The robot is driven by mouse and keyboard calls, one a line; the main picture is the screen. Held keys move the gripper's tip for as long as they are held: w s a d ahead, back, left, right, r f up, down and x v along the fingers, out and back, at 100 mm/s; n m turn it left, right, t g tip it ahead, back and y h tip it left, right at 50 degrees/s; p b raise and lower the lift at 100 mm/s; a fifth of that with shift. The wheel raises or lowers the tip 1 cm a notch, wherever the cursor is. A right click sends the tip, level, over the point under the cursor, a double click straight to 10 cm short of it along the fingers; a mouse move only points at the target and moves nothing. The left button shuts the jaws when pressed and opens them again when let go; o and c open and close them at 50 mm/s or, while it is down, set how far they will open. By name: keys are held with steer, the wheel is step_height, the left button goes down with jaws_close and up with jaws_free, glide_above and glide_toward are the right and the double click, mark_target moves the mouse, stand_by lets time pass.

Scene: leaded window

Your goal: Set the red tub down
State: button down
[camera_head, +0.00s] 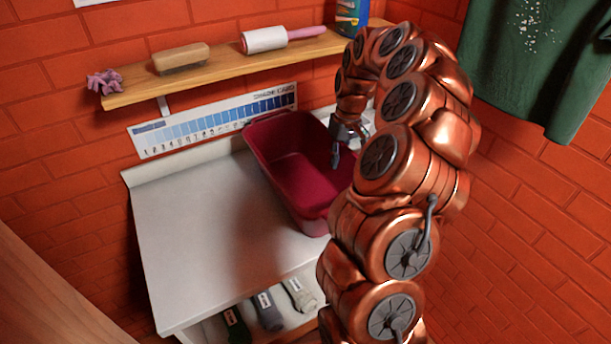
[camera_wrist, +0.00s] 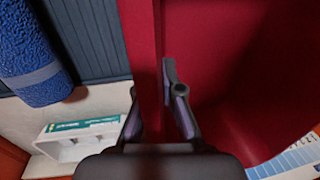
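The red tub (camera_head: 290,165) is over the right part of the white worktop (camera_head: 195,235), with its open top facing up. A soft shadow lies on the worktop by its near left side; I cannot tell whether its base touches the top. My gripper (camera_head: 338,150) is at the tub's right wall, one finger showing inside. In the wrist view the tub's wall (camera_wrist: 142,45) runs between the two fingers of my gripper (camera_wrist: 152,105), and they appear closed on it. The outer finger is partly hidden behind the wall.
A wooden shelf (camera_head: 225,68) above holds a brush (camera_head: 181,58), a lint roller (camera_head: 268,39) and a blue bottle (camera_head: 351,17). The worktop's left part is clear. A blue textured roll (camera_wrist: 30,55) and a white holder (camera_wrist: 75,140) show beside the tub.

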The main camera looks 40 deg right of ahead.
steer(key=shift+r, duration=0.15)
stand_by(0.4)
steer(key=shift+r+b, duration=0.75)
steer(key=shift+r, duration=0.75)
steer(key=shift+s+r, duration=0.1)
steer(key=shift+r, duration=0.05)
steer(key=s+a+b, duration=0.1)
steer(key=s+a, duration=0.1)
steer(key=s, duration=0.2)
steer(key=s+a+r+b, duration=0.1)
steer(key=s+a+b, duration=0.1)
steer(key=s, duration=0.3)
steer(key=s+a+b, duration=0.1)
steer(key=s+a, duration=0.1)
steer(key=s, duration=0.3)
steer(key=shift+s+a+r+b, duration=0.15)
steer(key=shift+s+r+b, duration=0.1)
steer(key=shift+b, duration=0.1)
